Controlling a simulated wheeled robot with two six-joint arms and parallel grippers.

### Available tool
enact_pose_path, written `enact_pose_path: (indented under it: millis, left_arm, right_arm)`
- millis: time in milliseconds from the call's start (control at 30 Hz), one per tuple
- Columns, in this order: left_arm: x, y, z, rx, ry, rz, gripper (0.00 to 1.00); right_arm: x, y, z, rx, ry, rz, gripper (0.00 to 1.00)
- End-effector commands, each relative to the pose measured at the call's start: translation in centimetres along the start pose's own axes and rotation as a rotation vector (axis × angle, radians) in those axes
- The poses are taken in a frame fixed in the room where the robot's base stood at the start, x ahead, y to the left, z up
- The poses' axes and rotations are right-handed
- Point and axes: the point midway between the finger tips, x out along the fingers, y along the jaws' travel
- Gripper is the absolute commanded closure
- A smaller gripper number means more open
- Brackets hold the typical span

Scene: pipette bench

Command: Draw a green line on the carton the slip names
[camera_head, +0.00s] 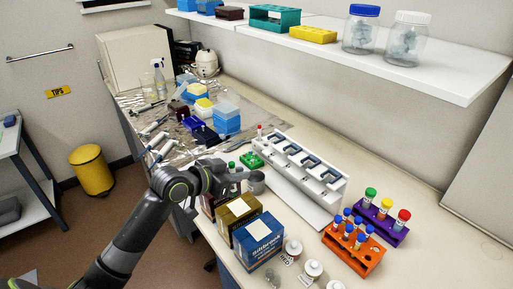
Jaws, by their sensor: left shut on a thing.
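Three cartons stand in a row at the bench's front edge: a blue carton (262,256), a brown-gold carton (240,232) and a dark carton (206,206) partly behind my arm. Pale labels lie on the tops of the blue and brown-gold ones. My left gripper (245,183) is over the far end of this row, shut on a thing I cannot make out. A small green spot (231,165) shows beside it; I cannot tell whether it is part of the held thing. I cannot pick out the slip. My right gripper is not in view.
A green rack (252,160) stands just behind the gripper. A long white stand (300,172) is to its right. Orange (353,262) and purple (384,234) tube racks and white-lidded jars (293,247) stand nearer. A shelf (400,62) overhangs the back.

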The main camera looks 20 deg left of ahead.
Motion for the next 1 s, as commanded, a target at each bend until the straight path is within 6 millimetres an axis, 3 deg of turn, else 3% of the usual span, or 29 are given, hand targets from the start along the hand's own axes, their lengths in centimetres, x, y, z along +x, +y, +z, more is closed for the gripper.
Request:
enact_pose_path:
  millis: [167,467,733,1000]
  left_arm:
    - [0.4,-0.9,-0.9,-0.019,0.003,-0.034,1.0]
    - [1.3,-0.9,1.2,-0.019,0.003,-0.036,1.0]
    - [2.2,-0.9,3.5,-0.018,0.003,-0.035,1.0]
    - [2.3,-0.9,3.7,-0.018,0.003,-0.035,1.0]
  right_arm:
    - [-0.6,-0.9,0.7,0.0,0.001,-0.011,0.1]
    - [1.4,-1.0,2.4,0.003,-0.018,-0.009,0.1]
    - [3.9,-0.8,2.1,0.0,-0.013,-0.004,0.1]
    - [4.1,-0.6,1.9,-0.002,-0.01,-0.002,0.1]
